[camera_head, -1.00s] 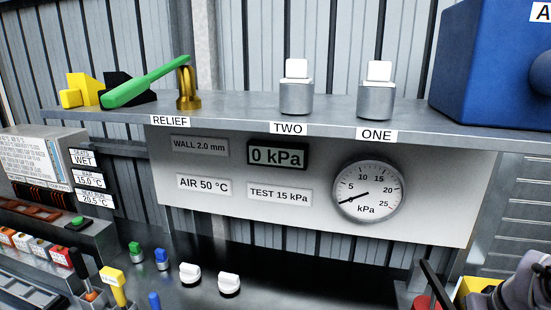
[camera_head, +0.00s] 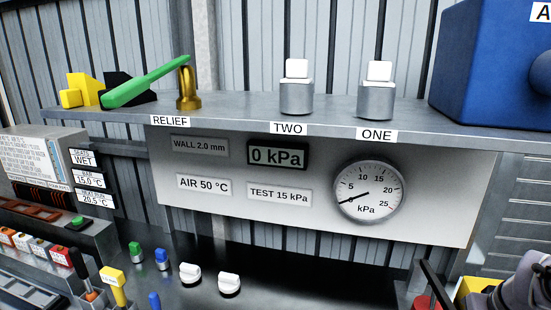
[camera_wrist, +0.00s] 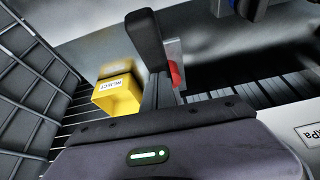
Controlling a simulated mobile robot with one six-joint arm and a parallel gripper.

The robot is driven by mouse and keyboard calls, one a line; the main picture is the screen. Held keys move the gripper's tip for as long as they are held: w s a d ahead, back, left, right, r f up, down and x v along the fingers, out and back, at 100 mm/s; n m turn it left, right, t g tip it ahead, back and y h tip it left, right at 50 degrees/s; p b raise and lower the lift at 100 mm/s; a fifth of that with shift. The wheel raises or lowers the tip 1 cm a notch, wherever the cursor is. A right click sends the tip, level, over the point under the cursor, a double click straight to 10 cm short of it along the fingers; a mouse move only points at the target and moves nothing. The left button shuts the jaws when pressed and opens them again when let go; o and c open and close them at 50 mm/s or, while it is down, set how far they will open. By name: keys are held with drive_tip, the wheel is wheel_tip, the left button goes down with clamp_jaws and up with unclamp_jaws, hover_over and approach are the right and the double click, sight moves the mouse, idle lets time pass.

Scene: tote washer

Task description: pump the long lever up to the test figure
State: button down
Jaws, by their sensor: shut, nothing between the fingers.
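A thin dark bar (camera_head: 434,284) slants up at the bottom right of the head view. It may be the long lever, but its lower end is cut off. My gripper (camera_wrist: 147,42) is shut and empty in the wrist view, its dark fingers reaching up from the palm. A red part (camera_wrist: 175,75) shows just beside the fingers; I cannot tell whether they touch it. The round gauge (camera_head: 368,191) has its needle at 0. The digital display (camera_head: 277,155) reads 0 kPa. A plate (camera_head: 279,195) reads TEST 15 kPa.
Two white-topped buttons, TWO (camera_head: 296,87) and ONE (camera_head: 376,90), stand there too. A blue box (camera_head: 490,65) is at right. A yellow bin (camera_wrist: 118,94) and wire rack (camera_wrist: 30,75) lie near my gripper.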

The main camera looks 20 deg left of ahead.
drive_tip(key=shift+f+b, duration=4.6)
drive_tip(key=shift+f, duration=0.3)
wheel_tip(320, 180, up, 10)
drive_tip(key=p, duration=0.7)
drive_tip(key=shift+p, duration=0.3)
drive_tip(key=shift+f, duration=0.1)
